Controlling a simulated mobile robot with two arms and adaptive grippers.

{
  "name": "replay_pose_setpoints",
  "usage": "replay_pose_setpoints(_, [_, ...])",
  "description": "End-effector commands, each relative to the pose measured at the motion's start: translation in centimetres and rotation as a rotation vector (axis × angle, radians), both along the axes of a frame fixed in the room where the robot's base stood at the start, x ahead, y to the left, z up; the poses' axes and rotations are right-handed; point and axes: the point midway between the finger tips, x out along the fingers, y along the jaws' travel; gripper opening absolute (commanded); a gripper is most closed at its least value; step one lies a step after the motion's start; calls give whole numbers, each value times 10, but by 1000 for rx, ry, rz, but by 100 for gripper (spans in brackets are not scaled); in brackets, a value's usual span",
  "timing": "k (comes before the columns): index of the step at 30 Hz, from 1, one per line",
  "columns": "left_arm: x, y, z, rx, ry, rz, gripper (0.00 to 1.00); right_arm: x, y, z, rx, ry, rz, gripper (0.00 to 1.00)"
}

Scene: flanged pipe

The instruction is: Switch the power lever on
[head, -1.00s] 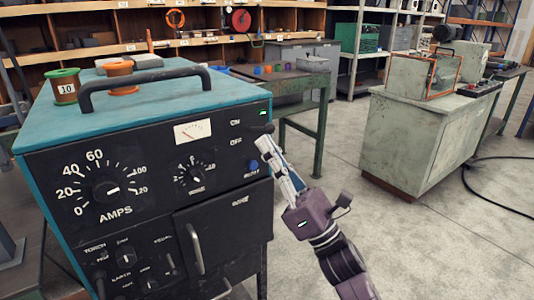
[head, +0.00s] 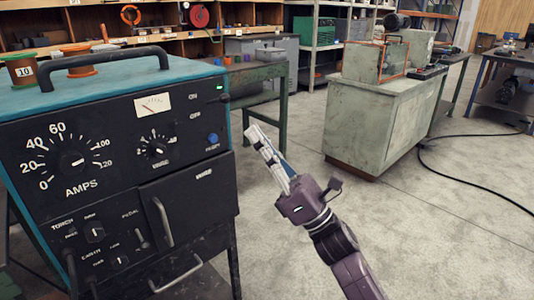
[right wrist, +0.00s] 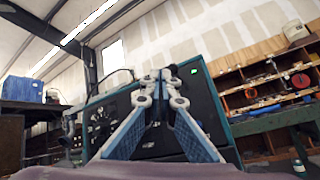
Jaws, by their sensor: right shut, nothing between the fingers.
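The welding machine (head: 100,130) has a teal case and a black front panel. Its small black power lever (head: 223,98) is at the panel's upper right, level with the ON label and above OFF. A green lamp (head: 219,87) beside it is lit; it also shows in the right wrist view (right wrist: 194,71). My right gripper (head: 256,133) is shut and empty, to the right of the panel and apart from the lever. In the right wrist view its fingers (right wrist: 160,76) meet in front of the panel and hide part of it. My left gripper is not in view.
A green table (head: 258,80) stands behind the machine. A grey-green cabinet (head: 365,125) stands at the right, with a black cable (head: 465,180) on the floor beside it. Open floor lies between machine and cabinet.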

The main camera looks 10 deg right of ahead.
Motion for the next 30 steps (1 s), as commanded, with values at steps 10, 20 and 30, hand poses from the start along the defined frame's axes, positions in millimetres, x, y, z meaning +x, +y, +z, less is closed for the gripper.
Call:
replay_pose_setpoints(10, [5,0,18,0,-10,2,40,1,-8,-3,0,-1,1,0])
replay_pose_setpoints(20, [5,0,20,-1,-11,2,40,3,-9,-6,12,23,2,0])
replay_pose_setpoints(30, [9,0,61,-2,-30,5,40,35,-73,-119,456,720,17,0])
